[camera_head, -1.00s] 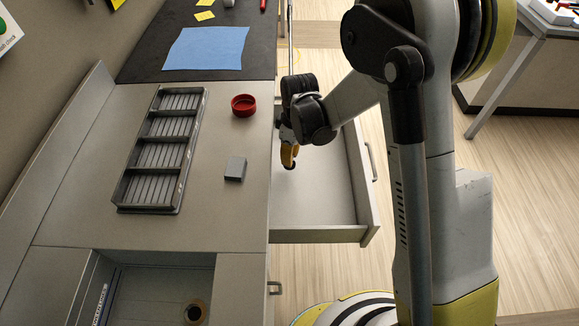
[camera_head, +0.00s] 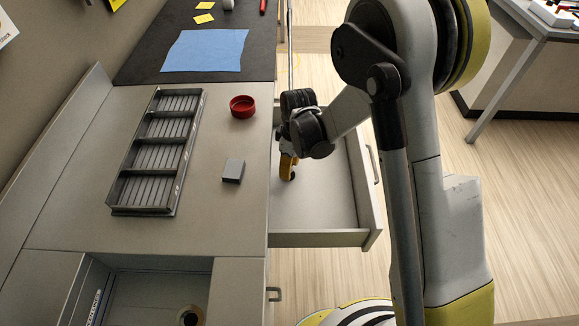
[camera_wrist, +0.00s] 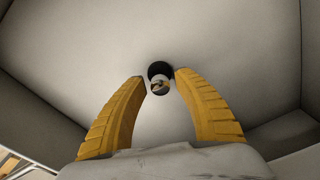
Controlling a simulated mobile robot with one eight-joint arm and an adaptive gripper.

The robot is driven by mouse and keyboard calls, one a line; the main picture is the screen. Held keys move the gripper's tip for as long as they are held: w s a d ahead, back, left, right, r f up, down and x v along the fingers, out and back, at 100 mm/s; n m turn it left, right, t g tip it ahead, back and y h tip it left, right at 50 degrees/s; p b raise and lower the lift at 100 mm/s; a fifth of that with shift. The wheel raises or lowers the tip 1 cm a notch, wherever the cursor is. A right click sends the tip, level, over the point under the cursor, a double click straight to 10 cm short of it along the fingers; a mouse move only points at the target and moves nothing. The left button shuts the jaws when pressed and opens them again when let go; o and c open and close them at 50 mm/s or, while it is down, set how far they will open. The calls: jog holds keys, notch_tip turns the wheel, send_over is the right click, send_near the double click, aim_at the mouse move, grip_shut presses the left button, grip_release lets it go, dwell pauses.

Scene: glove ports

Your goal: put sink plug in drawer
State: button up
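The sink plug (camera_wrist: 160,71), a small black disc with a shiny rounded metal part, shows in the wrist view between and just past my fingertips. I cannot tell whether it touches the floor beneath. My gripper (camera_wrist: 161,78) has its two yellow fingers spread, with narrow gaps beside the plug. In the head view my gripper (camera_head: 289,177) points down inside the open drawer (camera_head: 325,205), near its left side by the counter. The plug is not clearly made out there. The drawer floor (camera_wrist: 225,45) looks otherwise bare.
On the counter left of the drawer are a red ring-shaped dish (camera_head: 242,106), a grey block (camera_head: 233,171) and a divided tray (camera_head: 114,196). A sink-like recess (camera_head: 150,290) lies at the front. The drawer's front panel (camera_head: 365,195) stands to the right.

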jog(key=shift+r, duration=0.1)
jog(key=s+d+r+m+t+p, duration=0.1)
jog(key=s+d+r+m+p, duration=0.15)
jog(key=r, duration=0.65)
jog(key=s+d+r+m+t+p, duration=0.15)
jog(key=d+r, duration=0.25)
jog(key=r, duration=0.5)
jog(key=s+d+r+m+t+p, duration=0.1)
jog(key=s+d+r+m, duration=0.15)
jog(key=r, duration=0.55)
jog(key=s+d+r+m+t, duration=0.1)
jog(key=s+d+r+m, duration=0.1)
jog(key=s, duration=0.4)
jog(key=s+d+r+m+t+h, duration=0.1)
jog(key=s+d+r+m+t, duration=0.1)
jog(key=s+d+r+m, duration=0.1)
jog(key=s+d+m, duration=0.1)
jog(key=s+d, duration=0.1)
jog(key=s, duration=0.1)
jog(key=shift+d, duration=0.4)
